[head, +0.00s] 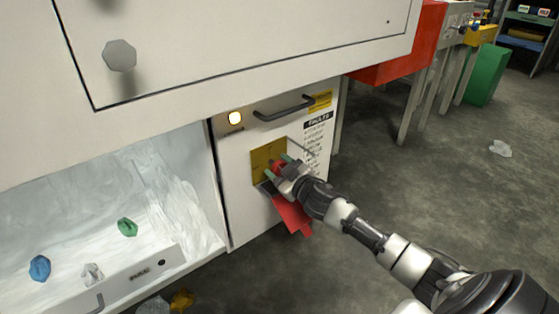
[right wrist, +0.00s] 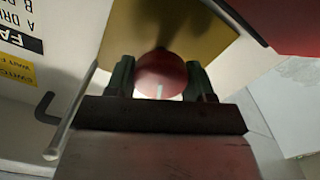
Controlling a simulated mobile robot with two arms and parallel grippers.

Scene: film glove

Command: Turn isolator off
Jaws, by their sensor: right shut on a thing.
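The isolator is a round red knob (head: 276,167) on a yellow plate (head: 262,155), set in the front of a pale grey cabinet panel. In the right wrist view the knob (right wrist: 160,72) sits between the two green-tipped fingers, with a short white mark on its face. My right gripper (head: 279,165) is shut on the knob, one finger on each side; it also shows in the right wrist view (right wrist: 161,80). Part of the knob is hidden by the gripper in the head view. My left gripper is not in view.
A red plate (head: 292,214) hangs just below the knob, near my right wrist. The floor to the right is mostly clear.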

